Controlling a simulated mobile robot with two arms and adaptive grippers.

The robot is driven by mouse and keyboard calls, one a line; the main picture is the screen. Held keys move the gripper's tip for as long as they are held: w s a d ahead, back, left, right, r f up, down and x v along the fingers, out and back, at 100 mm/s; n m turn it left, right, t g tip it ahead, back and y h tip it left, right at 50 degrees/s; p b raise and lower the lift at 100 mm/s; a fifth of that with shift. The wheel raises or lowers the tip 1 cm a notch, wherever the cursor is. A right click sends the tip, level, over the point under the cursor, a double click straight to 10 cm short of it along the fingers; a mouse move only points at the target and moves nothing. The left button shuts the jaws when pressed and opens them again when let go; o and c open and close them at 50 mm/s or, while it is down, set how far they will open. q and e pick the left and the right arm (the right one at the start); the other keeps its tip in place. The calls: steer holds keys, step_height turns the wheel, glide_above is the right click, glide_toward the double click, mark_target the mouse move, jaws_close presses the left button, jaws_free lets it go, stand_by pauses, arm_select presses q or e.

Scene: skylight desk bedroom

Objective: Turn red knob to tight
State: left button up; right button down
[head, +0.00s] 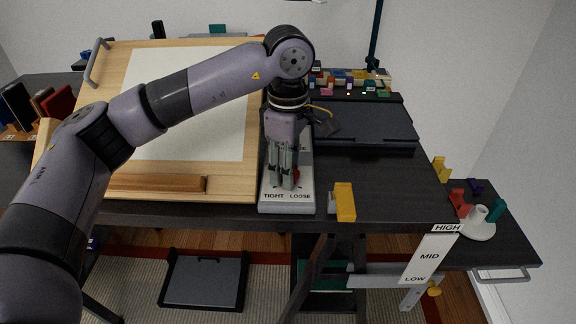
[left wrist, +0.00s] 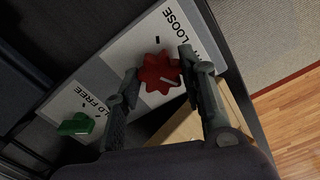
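The red knob (left wrist: 158,72) is a star-shaped knob on a pale panel (head: 301,200) at the desk's front edge. In the head view, only a sliver of the knob (head: 297,175) shows behind my fingers, above the words TIGHT on the left and LOOSE on the right. My left gripper (head: 285,182) points down over it. In the left wrist view the fingers of my left gripper (left wrist: 157,66) are apart, one on each side of the knob; I cannot tell if they touch it. A pale line marks the knob; TIGHT is hidden there. My right gripper is not in view.
A green knob (left wrist: 76,124) sits farther along the panel. A tilted wooden drawing board (head: 228,185) stands just left of the panel. A yellow block (head: 345,202) is to its right, at the desk edge. A dark flat tray (head: 365,128) lies behind, right of the arm.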

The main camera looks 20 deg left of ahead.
arm_select(q)
steer(key=o, duration=0.4)
step_height(320, 180, up, 12)
stand_by(0.6)
stand_by(0.4)
